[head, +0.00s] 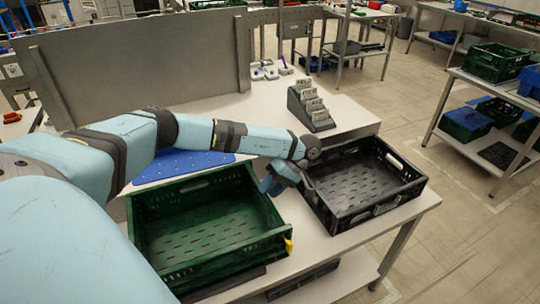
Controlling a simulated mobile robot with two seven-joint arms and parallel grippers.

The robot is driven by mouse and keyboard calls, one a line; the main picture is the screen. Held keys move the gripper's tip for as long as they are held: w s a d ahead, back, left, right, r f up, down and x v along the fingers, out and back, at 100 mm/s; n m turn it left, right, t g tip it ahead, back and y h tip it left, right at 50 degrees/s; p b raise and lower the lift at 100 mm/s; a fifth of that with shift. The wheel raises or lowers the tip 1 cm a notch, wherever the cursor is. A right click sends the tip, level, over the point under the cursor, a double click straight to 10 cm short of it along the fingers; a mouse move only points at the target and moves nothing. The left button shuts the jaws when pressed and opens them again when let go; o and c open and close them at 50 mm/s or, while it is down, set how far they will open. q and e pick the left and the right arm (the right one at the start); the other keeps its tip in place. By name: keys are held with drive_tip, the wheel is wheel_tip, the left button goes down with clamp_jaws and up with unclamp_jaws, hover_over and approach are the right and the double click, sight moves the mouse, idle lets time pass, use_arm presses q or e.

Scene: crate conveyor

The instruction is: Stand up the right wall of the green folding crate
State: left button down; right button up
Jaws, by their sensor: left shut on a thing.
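The green folding crate (140,215) stands open on the light table in front of me, with its slotted floor showing. Its back, left and front walls are up. Its right wall (265,210) also looks raised, though its exact tilt is hard to tell. My left arm reaches across above the crate's back edge. A small yellow part (288,245) shows at the front right corner. My right gripper is out of view.
A black crate (400,189) stands close to the right of my left gripper. A grey card holder (311,106) is behind it. A blue perforated sheet (178,163) lies behind the green crate. A grey panel (140,70) stands at the back left.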

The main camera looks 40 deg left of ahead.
use_arm(q)
drive_tip(key=shift+s+d+f, duration=0.2)
drive_tip(key=shift+d+f, duration=0.05)
drive_tip(key=shift+f, duration=0.2)
drive_tip(key=shift+s+d+f, duration=0.15)
drive_tip(key=shift+d+f, duration=0.05)
drive_tip(key=shift+f, duration=0.2)
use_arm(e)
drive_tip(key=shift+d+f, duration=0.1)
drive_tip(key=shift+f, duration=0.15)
use_arm(q)
drive_tip(key=c, duration=1.1)
unclamp_jaws()
drive_tip(key=shift+o, duration=1.3)
drive_tip(key=shift+w+f, duration=0.2)
drive_tip(key=shift+w, duration=0.1)
drive_tip(key=shift+s+a+r, duration=0.1)
drive_tip(key=shift+r, duration=0.1)
drive_tip(key=shift+c, duration=0.6)
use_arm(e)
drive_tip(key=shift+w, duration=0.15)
use_arm(q)
drive_tip(key=v, duration=1.4)
drive_tip(key=shift+r+p, duration=0.2)
drive_tip(key=shift+p, duration=0.15)
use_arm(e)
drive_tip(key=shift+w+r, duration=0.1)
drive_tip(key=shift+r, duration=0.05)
